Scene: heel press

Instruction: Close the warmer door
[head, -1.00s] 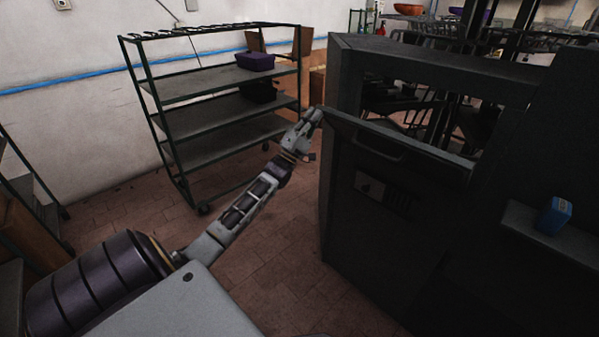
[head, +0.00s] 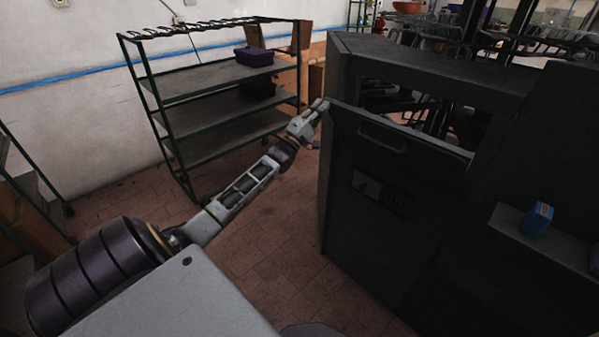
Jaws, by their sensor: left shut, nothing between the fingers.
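The warmer (head: 432,68) is a dark grey cabinet at the right of the head view, with an opening in its upper part. Its door (head: 365,215) is a dark panel with a bar handle (head: 382,137) near the top edge. The door's top edge stands below the cabinet's top frame, leaving a gap through which things behind show. My left gripper (head: 322,106) is shut and empty at the door's upper left corner. It appears to touch that corner, but exact contact cannot be told. My right gripper is not in view.
A green-framed shelf rack (head: 215,80) with a purple bin (head: 254,57) stands behind my left arm. A blue box (head: 537,219) sits on a grey ledge (head: 565,248) at the right. The tiled floor (head: 270,255) between my arm and the warmer is clear.

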